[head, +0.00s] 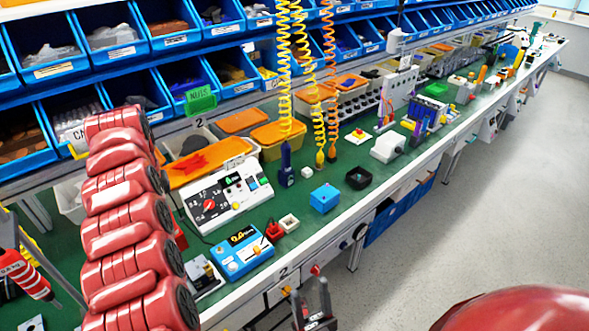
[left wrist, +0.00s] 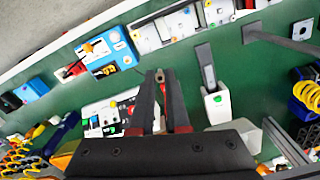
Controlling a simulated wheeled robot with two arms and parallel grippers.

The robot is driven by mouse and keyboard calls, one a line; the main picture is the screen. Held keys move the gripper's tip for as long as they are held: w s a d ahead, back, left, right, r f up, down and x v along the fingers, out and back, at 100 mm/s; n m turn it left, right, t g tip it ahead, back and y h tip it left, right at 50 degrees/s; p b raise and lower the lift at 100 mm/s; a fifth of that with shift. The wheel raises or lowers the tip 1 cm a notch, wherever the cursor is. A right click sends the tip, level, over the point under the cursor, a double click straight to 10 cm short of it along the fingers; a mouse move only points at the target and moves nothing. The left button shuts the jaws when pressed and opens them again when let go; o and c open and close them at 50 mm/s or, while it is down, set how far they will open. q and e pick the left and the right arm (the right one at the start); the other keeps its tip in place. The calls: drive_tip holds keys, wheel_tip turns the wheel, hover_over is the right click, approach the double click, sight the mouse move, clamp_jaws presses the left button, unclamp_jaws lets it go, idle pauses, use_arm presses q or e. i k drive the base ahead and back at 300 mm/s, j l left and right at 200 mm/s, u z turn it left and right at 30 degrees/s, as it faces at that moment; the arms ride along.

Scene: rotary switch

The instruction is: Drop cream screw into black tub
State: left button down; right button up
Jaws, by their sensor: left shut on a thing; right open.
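The black tub (head: 358,178) stands on the green bench, just right of a blue box, in the head view. It also shows at the far left edge of the left wrist view (left wrist: 10,102). My left gripper (left wrist: 160,80) is shut in the left wrist view, above the bench and well apart from the tub. A tiny pale piece, the cream screw (left wrist: 160,74), shows between its fingertips, mostly hidden. The left gripper is not visible in the head view, where my red arm shows.
A blue box (head: 325,197), a small white box (head: 289,222), a red piece (head: 273,232), a blue device (head: 242,252) and a white switch panel (head: 228,195) stand on the bench. Coiled hoses (head: 285,70) hang above. Blue bins line the back.

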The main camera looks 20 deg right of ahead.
sight(355, 183)
drive_tip(key=i+l+z, duration=0.1)
drive_tip(key=z, duration=0.3)
drive_tip(key=i+l+z, duration=0.1)
drive_tip(key=z, duration=0.35)
drive_tip(key=i+z, duration=0.15)
drive_tip(key=z, duration=0.25)
drive_tip(key=i, duration=0.9)
drive_tip(key=j, duration=0.1)
